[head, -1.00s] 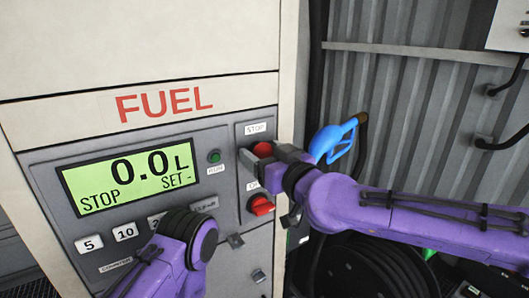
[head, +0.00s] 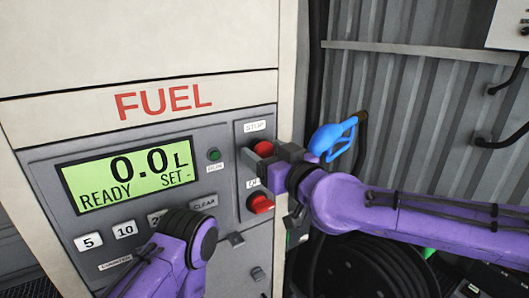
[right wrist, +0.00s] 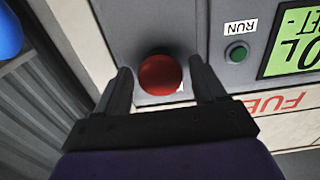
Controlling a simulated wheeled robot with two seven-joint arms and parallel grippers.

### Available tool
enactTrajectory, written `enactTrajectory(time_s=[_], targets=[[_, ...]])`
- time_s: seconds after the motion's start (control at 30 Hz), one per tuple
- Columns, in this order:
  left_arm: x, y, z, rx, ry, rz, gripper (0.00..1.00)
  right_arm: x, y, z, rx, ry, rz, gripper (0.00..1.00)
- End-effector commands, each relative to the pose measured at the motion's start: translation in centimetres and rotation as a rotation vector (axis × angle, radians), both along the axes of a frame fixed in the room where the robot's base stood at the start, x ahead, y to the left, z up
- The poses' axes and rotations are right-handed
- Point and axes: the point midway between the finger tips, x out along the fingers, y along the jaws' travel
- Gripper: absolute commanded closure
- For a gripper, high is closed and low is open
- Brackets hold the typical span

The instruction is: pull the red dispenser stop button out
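The round red stop button (head: 263,148) is on the grey dispenser panel (head: 228,178) under the STOP label, and also shows in the right wrist view (right wrist: 160,75). My right gripper (head: 261,158) is at the button, coming from the right. In the right wrist view its two fingers stand on either side of the button, with a small gap showing at each side, so it is open around it. The display (head: 128,175) reads READY and 0.0 L. My left wrist shows low in the head view; its fingers are not visible.
A red switch (head: 260,203) sits just below the right gripper, and a green RUN button (head: 214,155) is to the left. A blue nozzle (head: 332,138) hangs right of the cabinet, close above my right arm. A dark hose reel (head: 375,268) lies below.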

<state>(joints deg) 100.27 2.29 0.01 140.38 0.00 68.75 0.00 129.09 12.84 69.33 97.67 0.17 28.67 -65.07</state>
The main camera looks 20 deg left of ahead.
Motion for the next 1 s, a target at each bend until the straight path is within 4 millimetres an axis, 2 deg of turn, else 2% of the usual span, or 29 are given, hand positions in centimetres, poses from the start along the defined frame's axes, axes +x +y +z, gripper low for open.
enactTrajectory(time_s=[0.17,0.7,1.0], targets=[[0.0,0.0,-0.1,0.000,0.000,0.000,1.00,-0.1,-0.1,0.0,0.000,0.000,0.000,0.30],[0.0,0.0,-1.3,0.000,0.000,0.000,1.00,-3.9,-5.0,0.0,0.000,0.000,0.000,0.30],[0.0,0.0,-1.3,0.000,0.000,0.000,1.00,-4.3,-5.5,0.0,0.001,0.001,0.000,0.30]])
